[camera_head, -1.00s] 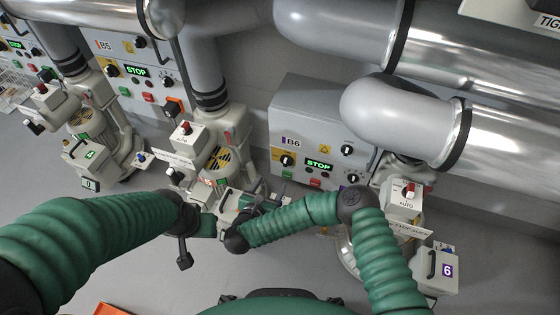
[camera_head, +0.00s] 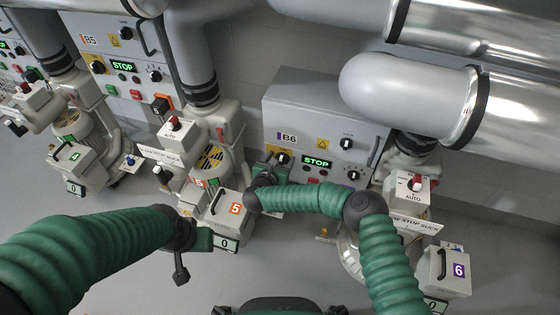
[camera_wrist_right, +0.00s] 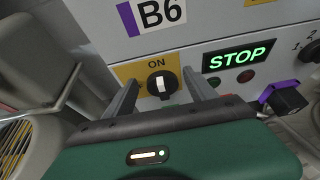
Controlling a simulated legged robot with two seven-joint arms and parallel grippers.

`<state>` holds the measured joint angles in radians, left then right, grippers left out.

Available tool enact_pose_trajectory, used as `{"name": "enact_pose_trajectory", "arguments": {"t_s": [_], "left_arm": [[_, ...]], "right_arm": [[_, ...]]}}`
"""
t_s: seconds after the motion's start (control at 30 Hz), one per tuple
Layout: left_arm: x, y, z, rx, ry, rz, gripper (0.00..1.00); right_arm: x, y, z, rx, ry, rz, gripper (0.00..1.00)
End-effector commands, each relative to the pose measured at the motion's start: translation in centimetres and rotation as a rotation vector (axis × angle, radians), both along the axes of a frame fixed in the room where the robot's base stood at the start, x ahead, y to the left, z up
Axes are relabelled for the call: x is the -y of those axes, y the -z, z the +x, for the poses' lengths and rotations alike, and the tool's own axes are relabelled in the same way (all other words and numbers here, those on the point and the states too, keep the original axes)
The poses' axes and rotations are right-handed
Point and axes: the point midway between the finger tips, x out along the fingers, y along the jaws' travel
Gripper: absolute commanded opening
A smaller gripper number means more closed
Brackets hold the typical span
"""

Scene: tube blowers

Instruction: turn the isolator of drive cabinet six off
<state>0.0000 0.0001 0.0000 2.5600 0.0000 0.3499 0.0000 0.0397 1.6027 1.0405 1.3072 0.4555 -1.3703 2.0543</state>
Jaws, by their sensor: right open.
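Drive cabinet six, the grey box marked B6 (camera_head: 318,118), stands at the centre of the head view. Its isolator is a black rotary knob (camera_wrist_right: 161,84) on a yellow plate. The knob's white mark points up to the word ON. In the head view the isolator (camera_head: 283,158) is partly hidden by my right gripper (camera_head: 277,164). In the right wrist view my right gripper (camera_wrist_right: 162,88) is open, with one finger on each side of the knob. I cannot tell whether the fingers touch it. My left gripper (camera_head: 200,238) is low at left, its jaws unclear.
A green STOP display (camera_wrist_right: 236,56) is lit right of the isolator. A purple-and-black part (camera_wrist_right: 287,98) sticks out at lower right. Cabinet B5 (camera_head: 120,60) is at upper left. Machines numbered 5 (camera_head: 236,208) and 6 (camera_head: 459,270) stand in front; large pipes (camera_head: 400,95) run overhead.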

Motion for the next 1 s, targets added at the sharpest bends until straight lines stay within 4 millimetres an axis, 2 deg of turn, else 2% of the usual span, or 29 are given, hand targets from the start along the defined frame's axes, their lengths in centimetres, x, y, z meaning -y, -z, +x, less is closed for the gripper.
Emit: {"name": "enact_pose_trajectory", "arguments": {"t_s": [0.07, 0.5, 0.77, 1.0], "left_arm": [[0.00, -0.03, 0.00, 0.000, 0.000, 0.000, 0.36], [0.00, -0.02, 0.01, 0.000, 0.000, 0.000, 0.36], [0.00, -0.19, 0.00, 0.000, 0.000, 0.000, 0.36], [0.00, -0.73, 0.00, 0.000, 0.000, 0.000, 0.36]], "right_arm": [[-0.01, -0.03, -0.02, 0.000, 0.000, 0.000, 0.64], [-0.03, -0.01, -0.04, 0.000, 0.000, 0.000, 0.06], [-0.17, -0.08, -0.02, -0.006, -0.001, -0.023, 0.04], [-0.60, -0.10, 0.08, -0.040, -0.001, -0.130, 0.04]]}}
